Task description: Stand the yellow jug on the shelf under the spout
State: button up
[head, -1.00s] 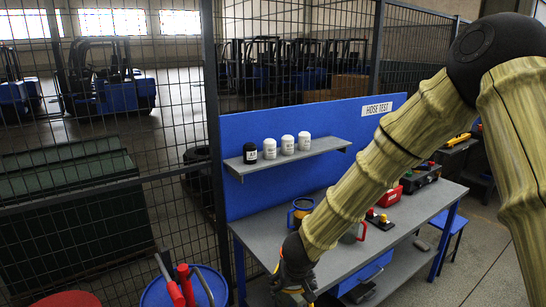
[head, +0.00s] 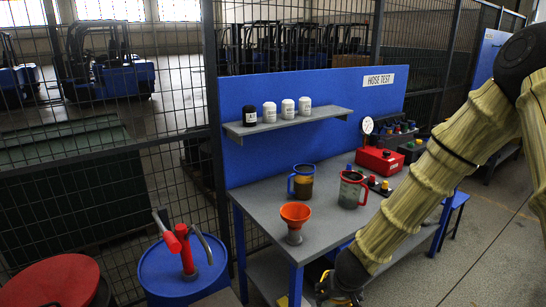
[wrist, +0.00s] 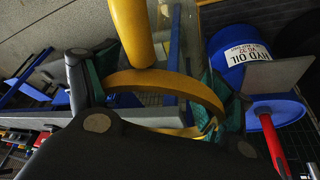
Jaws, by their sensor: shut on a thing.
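My gripper (head: 340,288) is low at the bottom of the head view, in front of the workbench. It is shut on the yellow jug. In the wrist view the jug's yellow handle (wrist: 165,82) lies between the fingers; a clear part of the body shows behind it. In the head view only bits of yellow show at the gripper. The blue oil drum (head: 160,285) stands to the left, apart from the jug, with a red pump (head: 187,255) and a curved grey spout (head: 204,246) on top. A grey plate, seemingly the shelf (wrist: 280,75), shows beside the drum in the wrist view.
The workbench (head: 262,212) holds an orange funnel (head: 295,216), a blue-handled jug (head: 302,182), a red-handled jug (head: 351,188) and a red box (head: 380,161). A red drum (head: 55,283) stands at far left. A mesh fence (head: 110,150) runs behind.

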jog(key=s+f, duration=0.5)
jog(key=f, duration=0.1)
jog(key=shift+s+f, duration=0.2)
jog(key=shift+s, duration=0.15)
jog(key=shift+a, duration=0.1)
dwell(0.6)
